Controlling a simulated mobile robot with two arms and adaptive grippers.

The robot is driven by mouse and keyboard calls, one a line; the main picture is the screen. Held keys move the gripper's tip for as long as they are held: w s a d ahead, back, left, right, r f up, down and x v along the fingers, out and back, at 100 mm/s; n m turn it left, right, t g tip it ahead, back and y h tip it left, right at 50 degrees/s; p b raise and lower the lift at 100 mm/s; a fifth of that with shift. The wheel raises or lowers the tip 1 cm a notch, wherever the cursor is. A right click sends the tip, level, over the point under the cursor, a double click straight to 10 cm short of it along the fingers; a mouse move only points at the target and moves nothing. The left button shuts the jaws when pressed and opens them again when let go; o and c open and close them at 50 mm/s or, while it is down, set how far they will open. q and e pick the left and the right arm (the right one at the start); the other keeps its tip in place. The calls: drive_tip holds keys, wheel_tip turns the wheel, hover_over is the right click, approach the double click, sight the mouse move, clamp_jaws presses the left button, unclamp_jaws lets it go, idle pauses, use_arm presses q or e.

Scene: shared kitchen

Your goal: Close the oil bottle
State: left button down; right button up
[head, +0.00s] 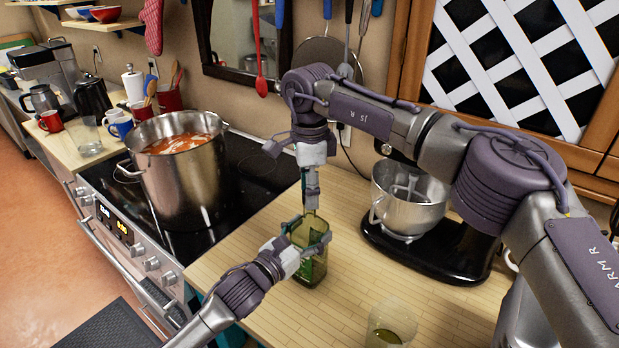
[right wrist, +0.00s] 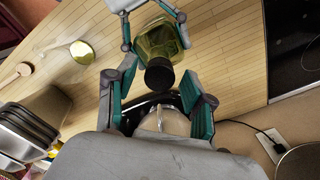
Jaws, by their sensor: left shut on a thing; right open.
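The green oil bottle (head: 309,268) stands upright on the wooden counter. My left gripper (head: 305,238) is shut around its upper part. In the right wrist view the bottle (right wrist: 158,40) has a black cap (right wrist: 159,76) at its mouth; I cannot tell how tightly it sits. The left gripper's fingers (right wrist: 153,28) show on both sides of the bottle there. My right gripper (head: 311,192) points down just above the bottle. In its wrist view the right gripper (right wrist: 150,72) is open, with its fingers apart on either side of the cap. In the head view the cap is hidden.
A glass with some oil (head: 389,328) stands near the counter's front. A stand mixer with a steel bowl (head: 412,205) is behind and right of the bottle. A large pot of red soup (head: 180,175) sits on the black stove (head: 255,180) to the left.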

clamp_jaws()
drive_tip(key=m, duration=0.3)
drive_tip(key=shift+m, duration=0.3)
drive_tip(key=m, duration=1.1)
drive_tip(key=shift+o, duration=0.3)
unclamp_jaws()
drive_tip(key=shift+r, duration=2.2)
